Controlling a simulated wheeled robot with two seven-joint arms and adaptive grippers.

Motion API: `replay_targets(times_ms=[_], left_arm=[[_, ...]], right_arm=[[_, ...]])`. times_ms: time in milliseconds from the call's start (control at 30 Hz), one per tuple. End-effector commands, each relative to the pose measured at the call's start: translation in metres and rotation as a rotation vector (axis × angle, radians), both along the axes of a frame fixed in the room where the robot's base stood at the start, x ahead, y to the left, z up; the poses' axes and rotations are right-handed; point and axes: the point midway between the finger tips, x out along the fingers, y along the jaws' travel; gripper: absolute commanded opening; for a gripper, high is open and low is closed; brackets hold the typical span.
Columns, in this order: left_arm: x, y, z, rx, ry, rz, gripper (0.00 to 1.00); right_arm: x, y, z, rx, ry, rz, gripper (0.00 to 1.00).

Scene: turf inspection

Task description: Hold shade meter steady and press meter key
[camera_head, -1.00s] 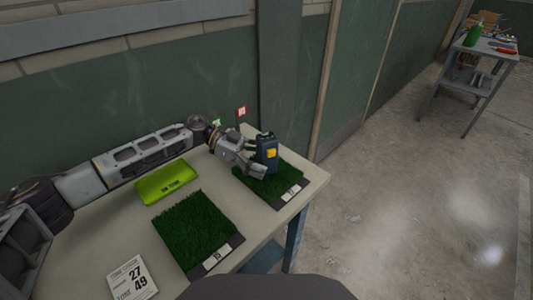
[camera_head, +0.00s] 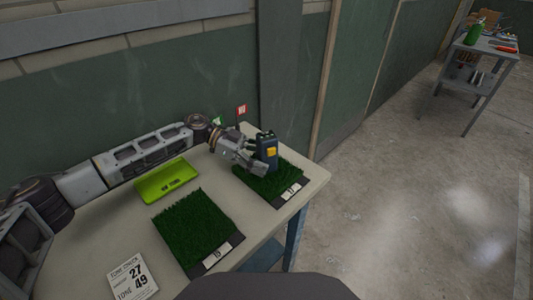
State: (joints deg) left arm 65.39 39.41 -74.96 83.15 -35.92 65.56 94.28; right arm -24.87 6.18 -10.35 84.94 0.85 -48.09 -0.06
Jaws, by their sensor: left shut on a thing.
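The shade meter (camera_head: 267,150) is a dark blue handheld device with a yellow patch on its face. It stands upright over the far turf sample (camera_head: 285,176); I cannot tell whether its base touches the grass. My left gripper (camera_head: 262,160) comes in from the left and is shut on the shade meter, covering its left side. The meter key is too small to make out for certain. My right gripper is not in view.
A nearer turf sample (camera_head: 194,229), a lime green tray (camera_head: 167,182) and a white number card (camera_head: 131,276) lie on the table (camera_head: 137,227). A small red sign (camera_head: 241,110) stands behind the meter. A grey cart (camera_head: 483,62) stands far right; the floor between is clear.

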Motion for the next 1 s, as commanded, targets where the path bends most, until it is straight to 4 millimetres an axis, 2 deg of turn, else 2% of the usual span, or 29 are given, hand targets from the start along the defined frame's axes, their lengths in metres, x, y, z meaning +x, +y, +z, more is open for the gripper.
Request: replay_targets(times_ms=[33, 167, 1000], left_arm=[[0.0000, 0.0002, 0.0002, 0.000, 0.000, 0.000, 0.49], [0.0000, 0.0002, 0.0002, 0.000, 0.000, 0.000, 0.49], [0.0002, 0.0002, 0.0004, 0.000, 0.000, 0.000, 0.49]], right_arm=[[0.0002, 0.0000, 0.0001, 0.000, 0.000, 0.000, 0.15], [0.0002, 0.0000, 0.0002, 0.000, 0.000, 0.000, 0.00], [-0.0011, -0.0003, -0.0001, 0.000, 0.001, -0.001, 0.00]])
